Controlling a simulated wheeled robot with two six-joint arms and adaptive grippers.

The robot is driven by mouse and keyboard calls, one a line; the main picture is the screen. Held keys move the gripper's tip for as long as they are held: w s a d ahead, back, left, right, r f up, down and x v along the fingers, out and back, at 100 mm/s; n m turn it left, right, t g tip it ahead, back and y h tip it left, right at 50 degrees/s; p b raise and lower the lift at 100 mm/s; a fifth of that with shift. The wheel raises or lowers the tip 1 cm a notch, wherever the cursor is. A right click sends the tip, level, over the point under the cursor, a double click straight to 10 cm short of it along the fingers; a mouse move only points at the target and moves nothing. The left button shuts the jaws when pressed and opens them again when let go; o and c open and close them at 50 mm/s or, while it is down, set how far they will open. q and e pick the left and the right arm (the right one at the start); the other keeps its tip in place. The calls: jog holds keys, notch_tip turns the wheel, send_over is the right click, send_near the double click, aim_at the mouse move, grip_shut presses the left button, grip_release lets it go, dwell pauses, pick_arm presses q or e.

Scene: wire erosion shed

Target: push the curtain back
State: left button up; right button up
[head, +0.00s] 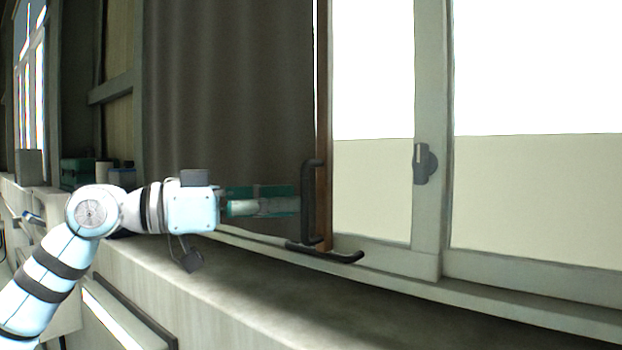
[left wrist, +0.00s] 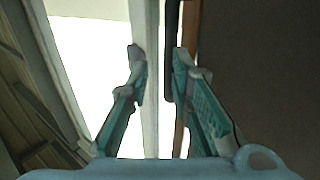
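The dark brown curtain (head: 235,90) hangs in folds over the left part of the window in the head view. A brown wooden strip (head: 323,110) runs down its right edge and carries a black upright handle (head: 307,200). My left gripper (head: 292,200) reaches across the lower curtain with its teal fingers pointing right, its tips close to the handle. In the left wrist view the fingers (left wrist: 160,70) stand apart. A dark upright bar, apparently the handle (left wrist: 172,35), shows close by the right fingertip; I cannot tell whether they touch. My right gripper is not in view.
Bright window panes (head: 375,190) and a pale frame with a dark latch (head: 425,163) lie to the right. A dark curved bar (head: 335,254) sits low by the handle. The sill (head: 270,280) below is mostly bare. Green boxes (head: 76,173) stand far left.

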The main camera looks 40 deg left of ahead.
pick_arm(q)
jog(key=p+x, duration=0.3)
jog(key=x, duration=0.2)
jog(key=shift+w, duration=0.1)
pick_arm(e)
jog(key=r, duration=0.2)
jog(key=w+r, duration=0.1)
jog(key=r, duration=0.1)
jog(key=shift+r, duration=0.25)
pick_arm(q)
jog(key=shift+a, duration=0.1)
grip_shut()
